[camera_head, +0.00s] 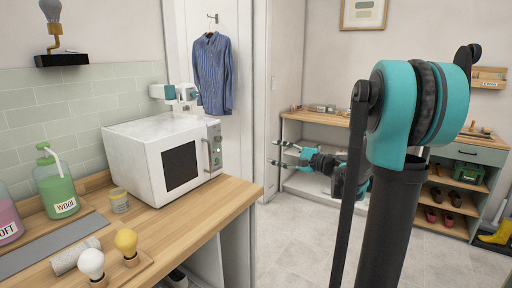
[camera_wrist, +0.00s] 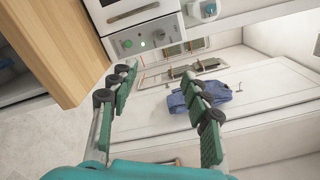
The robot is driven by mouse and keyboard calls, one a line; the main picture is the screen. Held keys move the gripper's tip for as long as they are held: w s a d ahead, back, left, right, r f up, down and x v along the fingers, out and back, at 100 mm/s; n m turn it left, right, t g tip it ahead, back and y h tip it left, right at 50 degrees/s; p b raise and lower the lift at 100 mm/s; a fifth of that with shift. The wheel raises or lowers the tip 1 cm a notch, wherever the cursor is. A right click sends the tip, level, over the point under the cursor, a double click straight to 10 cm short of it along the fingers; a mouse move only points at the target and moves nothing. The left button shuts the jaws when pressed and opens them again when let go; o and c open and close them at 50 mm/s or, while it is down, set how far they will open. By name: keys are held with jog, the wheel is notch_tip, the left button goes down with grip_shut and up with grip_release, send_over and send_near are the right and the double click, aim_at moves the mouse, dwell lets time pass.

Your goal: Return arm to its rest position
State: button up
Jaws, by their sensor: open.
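My arm rises at the right of the head view, and its far end carries my gripper (camera_head: 273,153), which points left in front of the shelf unit. My gripper is open and empty, with its two fingers well apart. In the wrist view my gripper (camera_wrist: 155,70) shows its two green-padded fingers spread with nothing between them. Beyond the fingers, the blue striped shirt (camera_wrist: 198,96) appears sideways near the right finger, but well behind it. No towel is in sight.
A wooden counter (camera_head: 226,199) at left bears a white microwave-like appliance (camera_head: 140,140), a green soap bottle (camera_head: 57,186) and bulbs. The blue shirt (camera_head: 213,73) hangs on the door. A shoe shelf (camera_head: 449,203) stands right. The grey floor (camera_head: 290,235) between is clear.

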jog(key=s+a+f+n+g+h, duration=0.1)
jog(key=s+f+n+g+h, duration=0.45)
jog(key=s+f, duration=1)
jog(key=s+d+f+n+h, duration=0.7)
jog(key=s+d+f+h, duration=0.2)
jog(key=s+d+f, duration=0.2)
jog(key=shift+s+d+f, duration=0.4)
jog(key=shift+s+d, duration=0.05)
jog(key=shift+s, duration=0.65)
jog(key=shift+h, duration=0.25)
